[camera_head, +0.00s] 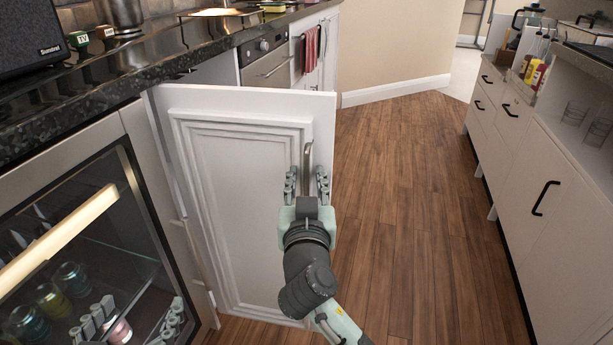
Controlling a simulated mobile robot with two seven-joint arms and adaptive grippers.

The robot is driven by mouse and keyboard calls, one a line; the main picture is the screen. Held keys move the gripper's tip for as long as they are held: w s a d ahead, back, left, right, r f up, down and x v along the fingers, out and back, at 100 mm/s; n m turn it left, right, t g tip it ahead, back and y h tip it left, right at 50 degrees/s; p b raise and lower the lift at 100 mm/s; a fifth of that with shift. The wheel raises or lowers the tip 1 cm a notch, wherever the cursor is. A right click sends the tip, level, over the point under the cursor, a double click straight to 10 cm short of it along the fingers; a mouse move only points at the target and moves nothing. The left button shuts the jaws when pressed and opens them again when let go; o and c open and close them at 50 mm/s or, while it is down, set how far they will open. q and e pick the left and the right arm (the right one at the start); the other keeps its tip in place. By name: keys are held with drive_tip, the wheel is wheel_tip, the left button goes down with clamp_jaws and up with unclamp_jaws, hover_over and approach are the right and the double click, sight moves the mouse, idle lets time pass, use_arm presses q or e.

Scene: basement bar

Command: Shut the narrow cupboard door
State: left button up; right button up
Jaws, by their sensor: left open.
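The narrow cupboard door (245,215) is white, with a raised panel. It stands swung open, out from the counter and across the near side of the aisle. Its upright metal bar handle (307,160) is near the door's right edge. My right gripper (307,183) is in front of the door at the handle. Its two fingers are spread, one on each side of the handle, with a gap showing. The lower handle is hidden by the gripper. My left gripper (134,318) is low at the left, in front of the glass-fronted cooler, fingers wide apart and empty.
The glass-fronted cooler (75,250) with jars stands left of the door, under the dark countertop (120,75). An oven (265,60) and a red towel (311,48) are behind the door. White cabinets (535,185) line the right. The wood floor (410,200) between is clear.

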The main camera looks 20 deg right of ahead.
clamp_jaws()
idle(0.4)
drive_tip(key=shift+w, duration=0.1)
